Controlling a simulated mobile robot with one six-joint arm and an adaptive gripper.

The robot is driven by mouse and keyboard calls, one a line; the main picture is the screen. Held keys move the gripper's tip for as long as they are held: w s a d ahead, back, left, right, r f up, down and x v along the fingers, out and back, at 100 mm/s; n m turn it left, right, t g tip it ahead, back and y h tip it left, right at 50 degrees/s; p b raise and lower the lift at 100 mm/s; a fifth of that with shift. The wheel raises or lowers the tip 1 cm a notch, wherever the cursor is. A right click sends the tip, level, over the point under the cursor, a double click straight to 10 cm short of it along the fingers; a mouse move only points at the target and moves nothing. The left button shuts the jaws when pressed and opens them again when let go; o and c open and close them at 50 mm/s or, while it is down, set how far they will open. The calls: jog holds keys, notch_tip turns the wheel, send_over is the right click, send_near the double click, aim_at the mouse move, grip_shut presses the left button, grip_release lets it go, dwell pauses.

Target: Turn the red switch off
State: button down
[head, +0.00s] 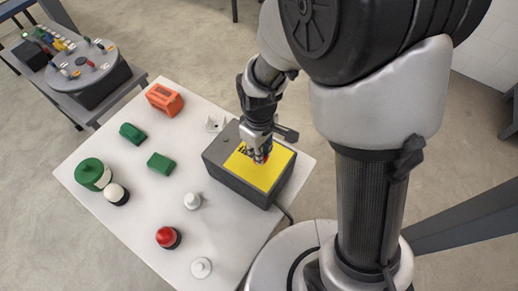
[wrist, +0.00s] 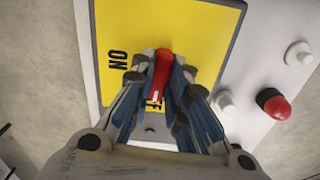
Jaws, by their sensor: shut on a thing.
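The red switch (wrist: 162,66) is an elongated red handle on the yellow plate (wrist: 210,22) of a dark box (head: 238,178). In the wrist view it lies between my gripper's fingers, which are closed on it from both sides. My gripper (head: 262,152) points down at the plate in the head view, where it hides most of the switch. Another label ending in "F" (wrist: 157,103) is partly hidden by the fingers. I cannot tell the switch's exact position.
The box stands on a white table (head: 130,228). Also on it are an orange block (head: 164,99), two green blocks, a green round knob (head: 90,173), a red-topped button (head: 168,237) and several white knobs. A grey side table (head: 70,70) with small controls stands at the upper left.

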jog(key=shift+n, duration=0.8)
jog(key=c, duration=1.6)
grip_release()
jog(key=shift+o, duration=0.2)
jog(key=shift+r, duration=0.15)
notch_tip(320, 180, up, 12)
